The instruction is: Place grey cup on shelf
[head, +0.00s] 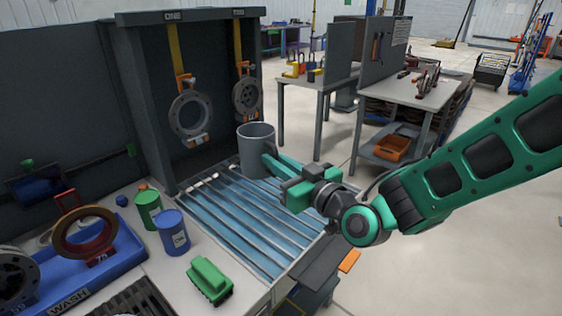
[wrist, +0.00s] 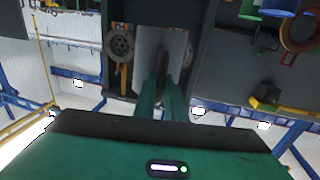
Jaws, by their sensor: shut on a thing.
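The grey cup (head: 256,142) is upright at the far end of a slatted metal rack with blue beneath it. My gripper (head: 272,160) reaches in from the right and is shut on the cup's near right side. In the wrist view the cup (wrist: 150,42) fills the space beyond my green fingers (wrist: 161,90). The cup looks low over the slats; I cannot tell whether its base touches them. No surface is clearly recognisable as the shelf; the slatted rack (head: 235,222) is the surface under the cup.
A dark cabinet (head: 153,95) behind the rack has round parts hanging on yellow straps. A green can (head: 148,207), a blue can (head: 172,232), a green block (head: 209,280) and a blue wash tray (head: 105,268) stand at the left. Workbenches are behind.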

